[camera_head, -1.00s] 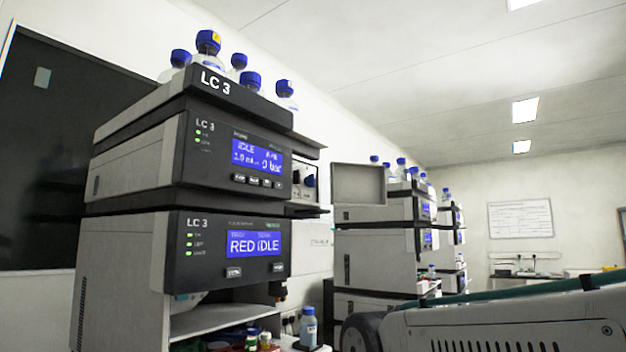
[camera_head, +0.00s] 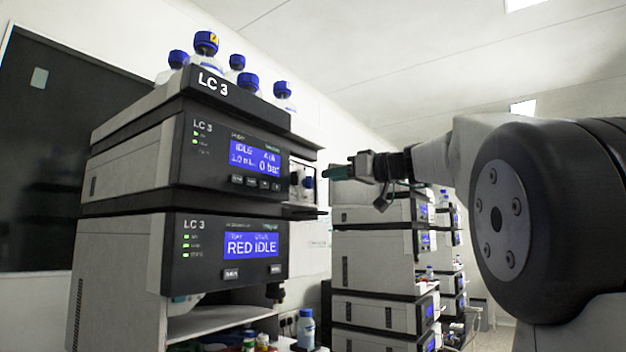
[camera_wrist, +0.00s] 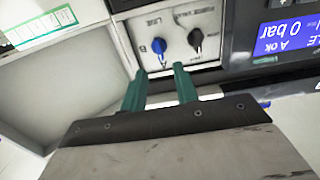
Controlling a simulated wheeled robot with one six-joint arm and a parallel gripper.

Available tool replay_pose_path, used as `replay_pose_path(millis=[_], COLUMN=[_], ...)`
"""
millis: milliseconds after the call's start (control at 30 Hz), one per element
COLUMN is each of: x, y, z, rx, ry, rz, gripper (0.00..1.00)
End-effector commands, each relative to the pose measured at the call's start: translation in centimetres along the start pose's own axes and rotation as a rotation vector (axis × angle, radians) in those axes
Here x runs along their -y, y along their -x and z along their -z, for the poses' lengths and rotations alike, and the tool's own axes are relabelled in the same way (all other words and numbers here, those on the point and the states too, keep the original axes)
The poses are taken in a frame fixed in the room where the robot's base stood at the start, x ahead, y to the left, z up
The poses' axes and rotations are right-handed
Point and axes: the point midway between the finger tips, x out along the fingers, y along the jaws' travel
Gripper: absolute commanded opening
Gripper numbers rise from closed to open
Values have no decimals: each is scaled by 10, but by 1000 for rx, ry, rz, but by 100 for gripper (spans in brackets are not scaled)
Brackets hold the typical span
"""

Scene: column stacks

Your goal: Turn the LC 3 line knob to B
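The LC 3 stack (camera_head: 110,240) stands at the left in the head view. A small white knob panel (camera_head: 300,170) sits at its right side, with a blue knob (camera_head: 308,183). In the wrist view the panel shows inverted, with the blue knob (camera_wrist: 158,45) beside a B mark and an A mark, and a black knob (camera_wrist: 195,39) next to it. Which mark the blue knob points to is too small to tell. My gripper (camera_wrist: 160,80) has two green fingers apart, with nothing between them. It also shows in the head view (camera_head: 330,173), just right of the panel and apart from the knob.
Blue-capped bottles (camera_head: 206,45) stand on top of the stack. A small bottle (camera_head: 306,328) and other vials stand low at its base. Other instrument stacks (camera_head: 375,260) stand behind to the right. An open grey-white tray or door (camera_wrist: 60,75) lies left of the panel in the wrist view.

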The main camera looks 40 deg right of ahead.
Motion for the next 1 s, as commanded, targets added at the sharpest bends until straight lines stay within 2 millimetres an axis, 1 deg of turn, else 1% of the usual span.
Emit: replay_pose_path(millis=[33, 100, 300, 467, 700, 767, 800, 833, 1000], x=[1, 1, 0, 0, 0, 0, 0, 0, 0], y=[-10, -22, -48, -56, -57, -57, -57, -57, -57], z=[0, -1, -2, -1, -1, -1, -1, -1, -1], rx=[0, 2, 2, 2, 2, 2, 2, 2, 2], ry=[-1, -3, -3, -2, -3, -3, -3, -3, -4], rz=[4, 4, 2, -1, -1, -2, -2, -2, -2], gripper=[30, 30, 30, 30, 30, 13, 2, 0, 0])
